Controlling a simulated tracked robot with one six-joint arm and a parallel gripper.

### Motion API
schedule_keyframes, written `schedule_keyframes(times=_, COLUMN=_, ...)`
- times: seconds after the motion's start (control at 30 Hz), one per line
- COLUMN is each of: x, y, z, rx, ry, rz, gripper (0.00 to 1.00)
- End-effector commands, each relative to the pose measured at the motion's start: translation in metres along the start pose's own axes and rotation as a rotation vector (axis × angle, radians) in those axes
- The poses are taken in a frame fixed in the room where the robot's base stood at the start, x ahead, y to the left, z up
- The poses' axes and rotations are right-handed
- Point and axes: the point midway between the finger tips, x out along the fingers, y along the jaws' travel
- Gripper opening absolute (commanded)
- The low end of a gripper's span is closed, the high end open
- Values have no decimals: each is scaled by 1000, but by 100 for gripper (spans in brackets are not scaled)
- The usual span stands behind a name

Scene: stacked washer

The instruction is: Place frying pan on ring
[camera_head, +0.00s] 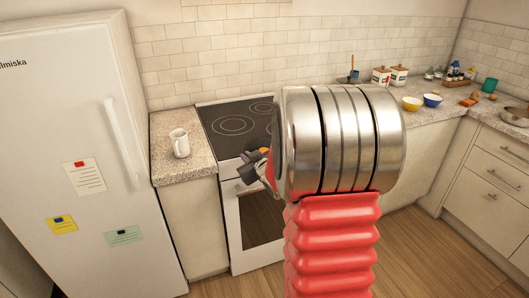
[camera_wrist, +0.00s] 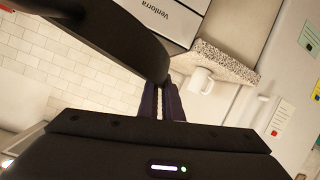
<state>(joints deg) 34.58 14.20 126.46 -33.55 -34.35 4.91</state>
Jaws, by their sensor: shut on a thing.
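The cooktop (camera_head: 215,112) is black glass with ring markings, set in the counter above a white oven (camera_head: 255,215). My gripper (camera_head: 252,163) is in front of the cooktop's front edge, partly hidden by my arm. In the wrist view, my gripper's fingers (camera_wrist: 163,102) are close together at the end of a large dark shape. That shape looks like the frying pan (camera_wrist: 110,35), held by its end. The head view does not show the pan clearly; my arm covers much of the cooktop's right side.
A white fridge (camera_head: 70,150) is at left.

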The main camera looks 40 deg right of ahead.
Motion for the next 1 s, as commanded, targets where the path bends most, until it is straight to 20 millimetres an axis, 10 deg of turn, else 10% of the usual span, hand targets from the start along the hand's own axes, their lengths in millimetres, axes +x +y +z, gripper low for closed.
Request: schedule_keyframes(times=1.0, x=-26, y=-266, z=-24, rx=-89, ry=38, rz=-201, gripper=0)
